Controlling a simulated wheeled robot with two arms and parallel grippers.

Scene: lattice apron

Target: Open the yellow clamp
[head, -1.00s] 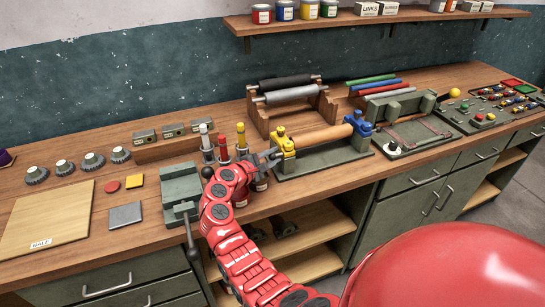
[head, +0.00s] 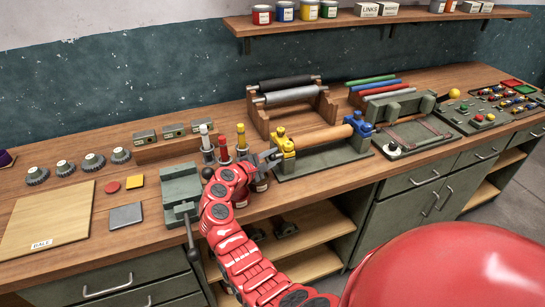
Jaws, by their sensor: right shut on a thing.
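The yellow clamp (head: 286,147) stands at the left end of the wooden roller (head: 322,137) on a dark green stand (head: 325,160). A blue clamp (head: 360,127) stands at the roller's right end. My red right arm reaches up from the bottom of the head view. My right gripper (head: 272,155) is at the left side of the yellow clamp and shut on it. The exact contact of the fingers is small and partly hidden. The clamp still sits around the roller's end and looks upright. My left gripper is not in view.
A grey-green vise (head: 182,190) is left of my forearm. A wooden rack with dark and grey rollers (head: 292,96) stands behind. A frame tray (head: 415,134) lies to the right.

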